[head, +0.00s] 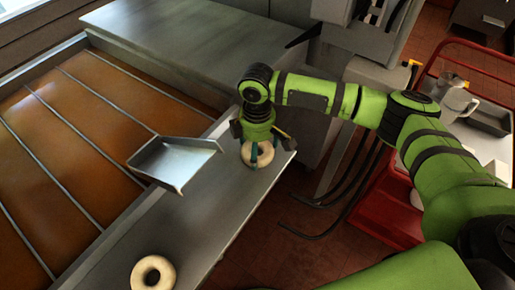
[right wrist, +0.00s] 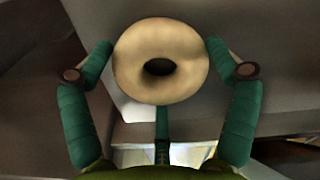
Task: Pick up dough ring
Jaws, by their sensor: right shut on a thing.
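A pale dough ring (head: 248,157) is in my right gripper (head: 257,148), over the far end of the narrow metal ledge. In the right wrist view the ring (right wrist: 132,62) fills the space between the green fingers (right wrist: 160,47), which press on its left and right sides; a third finger is below it. Whether the ring touches the ledge or hangs just above it I cannot tell. A second dough ring (head: 138,276) lies flat on the near part of the ledge. My left gripper is not in view.
A small metal scoop-like tray (head: 180,158) sits left of my right gripper. A wide orange-brown bed (head: 85,130) crossed by metal bars lies at left. The ledge (head: 200,222) is bare between the rings. A red cart (head: 385,205) with a metal jug (head: 452,102) stands right.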

